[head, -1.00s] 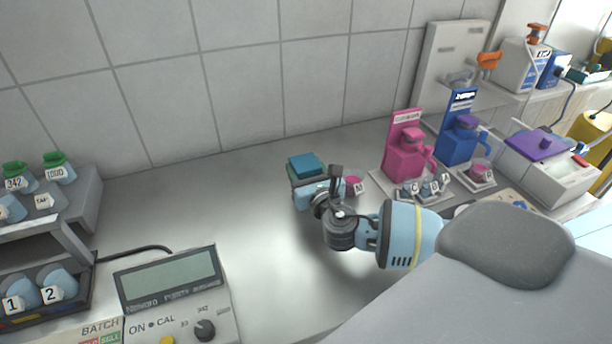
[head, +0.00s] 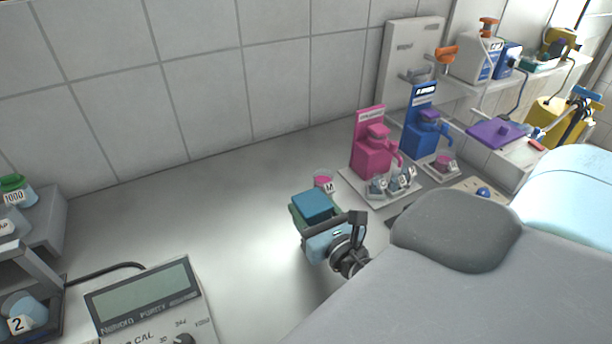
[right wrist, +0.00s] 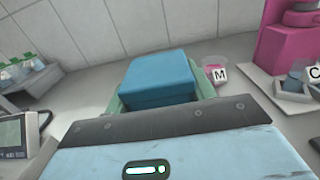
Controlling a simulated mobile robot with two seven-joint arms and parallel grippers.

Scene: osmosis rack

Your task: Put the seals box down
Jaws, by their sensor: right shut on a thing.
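The seals box, a green box with a blue top (head: 312,205), is at the middle of the head view, over the bare grey counter. It also shows ahead of the gripper in the right wrist view (right wrist: 158,80). My right gripper (head: 325,228) is shut on its near side. The box looks roughly level. Its underside is hidden, so I cannot tell whether it touches the counter. My left gripper is not in view.
A small pink cup marked M (head: 324,181) stands just behind the box. A pink dispenser (head: 371,150) and a blue dispenser (head: 425,125) stand to the right with small labelled cups. A meter (head: 145,295) is at the front left. The counter between is clear.

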